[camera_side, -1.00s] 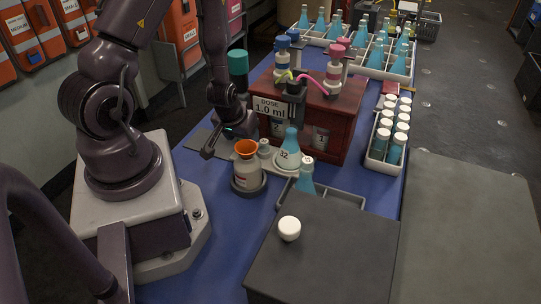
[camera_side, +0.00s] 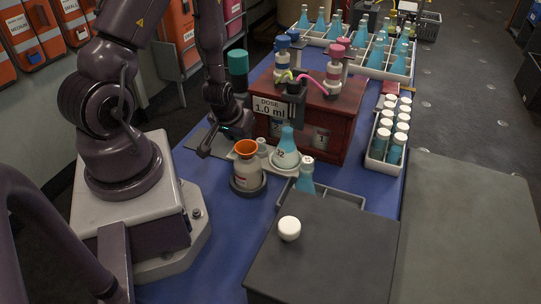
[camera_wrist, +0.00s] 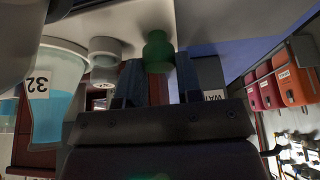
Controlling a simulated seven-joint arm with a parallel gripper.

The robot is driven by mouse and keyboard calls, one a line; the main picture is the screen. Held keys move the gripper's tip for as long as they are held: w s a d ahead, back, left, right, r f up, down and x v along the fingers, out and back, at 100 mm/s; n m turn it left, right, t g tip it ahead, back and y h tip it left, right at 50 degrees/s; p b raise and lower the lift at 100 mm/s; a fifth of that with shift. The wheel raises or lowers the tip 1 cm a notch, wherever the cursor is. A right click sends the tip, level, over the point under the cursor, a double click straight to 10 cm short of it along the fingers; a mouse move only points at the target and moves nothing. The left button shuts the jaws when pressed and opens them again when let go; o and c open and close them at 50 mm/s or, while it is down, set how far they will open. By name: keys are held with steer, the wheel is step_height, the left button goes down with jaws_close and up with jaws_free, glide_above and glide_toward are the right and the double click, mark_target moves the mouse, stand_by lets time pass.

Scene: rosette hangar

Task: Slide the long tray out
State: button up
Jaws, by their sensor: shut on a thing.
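The long tray (camera_side: 270,168) is a pale grey strip on the blue table, in front of the red-brown dose cabinet (camera_side: 325,121). It carries a blue-filled flask (camera_side: 287,156) marked 32 and a small grey-capped vessel (camera_side: 262,146). The flask also shows at the left of the wrist view (camera_wrist: 50,95), beside the cap (camera_wrist: 105,48). My gripper (camera_side: 222,140) is low at the tray's left end. In the wrist view its dark fingers (camera_wrist: 158,82) are shut around a green knob (camera_wrist: 158,50) at this end. The tray's far part is hidden.
A flask (camera_side: 305,176) in a grey rack and a dark box (camera_side: 325,250) are nearer. A teal-capped bottle (camera_side: 238,62) is behind my gripper. Blue table lies clear at front left.

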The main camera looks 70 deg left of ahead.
steer(key=shift+s+a, duration=4.6)
steer(key=shift+a, duration=0.05)
steer(key=o, duration=0.7)
step_height(320, 180, up, 7)
steer(key=shift+d, duration=0.1)
